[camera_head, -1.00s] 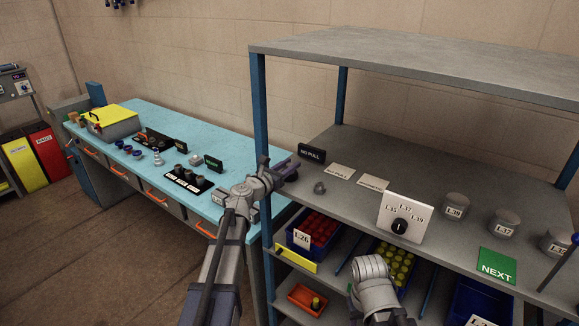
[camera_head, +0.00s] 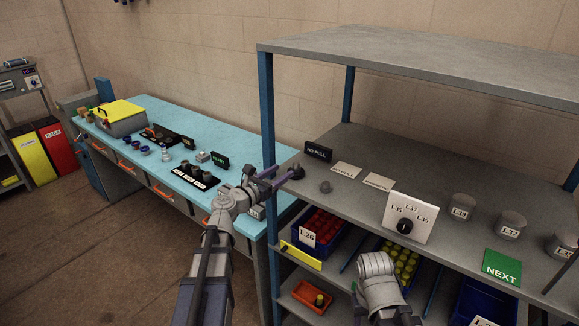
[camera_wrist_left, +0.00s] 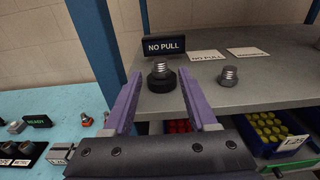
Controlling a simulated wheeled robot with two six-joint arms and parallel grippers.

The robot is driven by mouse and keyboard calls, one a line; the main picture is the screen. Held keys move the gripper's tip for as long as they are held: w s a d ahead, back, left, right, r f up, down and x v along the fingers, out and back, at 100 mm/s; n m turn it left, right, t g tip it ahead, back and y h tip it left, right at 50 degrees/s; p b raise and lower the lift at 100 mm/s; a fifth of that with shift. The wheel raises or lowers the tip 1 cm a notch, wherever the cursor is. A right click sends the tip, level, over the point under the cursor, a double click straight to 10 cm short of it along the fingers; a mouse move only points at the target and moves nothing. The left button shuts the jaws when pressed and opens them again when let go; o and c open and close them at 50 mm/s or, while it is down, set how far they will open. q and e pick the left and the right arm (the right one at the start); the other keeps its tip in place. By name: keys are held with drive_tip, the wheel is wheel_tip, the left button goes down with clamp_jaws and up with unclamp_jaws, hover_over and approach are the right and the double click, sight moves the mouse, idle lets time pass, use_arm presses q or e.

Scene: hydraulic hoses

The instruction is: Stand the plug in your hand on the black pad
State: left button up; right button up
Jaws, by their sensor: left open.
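In the left wrist view a grey threaded metal plug (camera_wrist_left: 160,68) stands upright on a round black pad (camera_wrist_left: 161,82) at the shelf's left end, before the black NO PULL sign (camera_wrist_left: 165,47). My left gripper (camera_head: 297,172) is open. Its purple jaws also show in the left wrist view (camera_wrist_left: 160,97), one on each side of the pad and short of the plug, with nothing between them. In the head view the plug and pad are not clearly visible around my gripper. My right arm shows at lower middle, but its fingertips do not show.
Another grey plug (camera_wrist_left: 228,75) stands on the shelf (camera_head: 360,210) to the right, near a flat NO PULL card (camera_head: 346,171). A blue shelf post (camera_head: 267,115) rises close to my left gripper.

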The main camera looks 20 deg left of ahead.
use_arm(q)
drive_tip(key=shift+v, duration=1.7)
